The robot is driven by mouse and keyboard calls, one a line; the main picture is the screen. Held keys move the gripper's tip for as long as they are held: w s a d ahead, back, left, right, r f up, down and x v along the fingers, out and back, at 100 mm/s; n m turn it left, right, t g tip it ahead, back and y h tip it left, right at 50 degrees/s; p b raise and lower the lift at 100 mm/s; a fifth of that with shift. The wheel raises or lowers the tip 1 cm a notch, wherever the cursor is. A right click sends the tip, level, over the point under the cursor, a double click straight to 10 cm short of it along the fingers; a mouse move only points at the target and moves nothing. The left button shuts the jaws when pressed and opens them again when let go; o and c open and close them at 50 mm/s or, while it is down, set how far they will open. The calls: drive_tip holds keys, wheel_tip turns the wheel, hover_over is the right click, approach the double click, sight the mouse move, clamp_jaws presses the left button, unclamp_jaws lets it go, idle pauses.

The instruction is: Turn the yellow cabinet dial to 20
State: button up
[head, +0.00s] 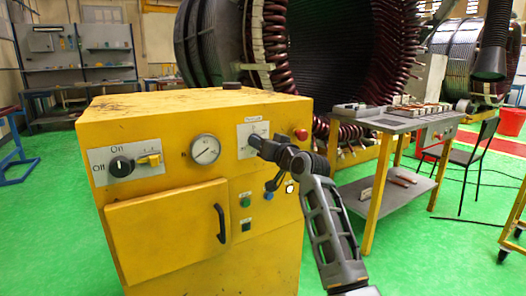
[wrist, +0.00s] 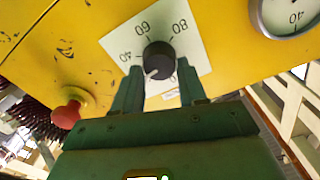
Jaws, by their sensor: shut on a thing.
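The yellow cabinet (head: 175,190) stands at the centre of the head view. Its dial is a black round knob (wrist: 158,56) on a white plate (wrist: 196,52), with 40, 60 and 80 readable in the wrist view. A white pointer mark on the knob points to the lower left, past the 40 on the side away from 60. No 20 can be read there. My gripper (wrist: 159,72) is shut on the knob, one finger on each side. In the head view the plate (head: 243,132) shows, but my gripper (head: 262,147) largely hides the knob.
A round gauge (head: 205,149) and an On/Off switch (head: 122,166) sit left of the dial. A red button (head: 300,134) is to its right, with small green (head: 245,201) and blue buttons below. A grey-topped table (head: 385,122) stands to the right.

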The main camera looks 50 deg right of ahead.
drive_tip(key=shift+a+f+n+b, duration=0.15)
drive_tip(key=shift+n+b, duration=0.9)
drive_tip(key=shift+n, duration=1.05)
drive_tip(key=o, duration=1.1)
drive_tip(key=shift+c, duration=0.2)
drive_tip(key=v, duration=0.7)
drive_tip(key=shift+s, duration=0.35)
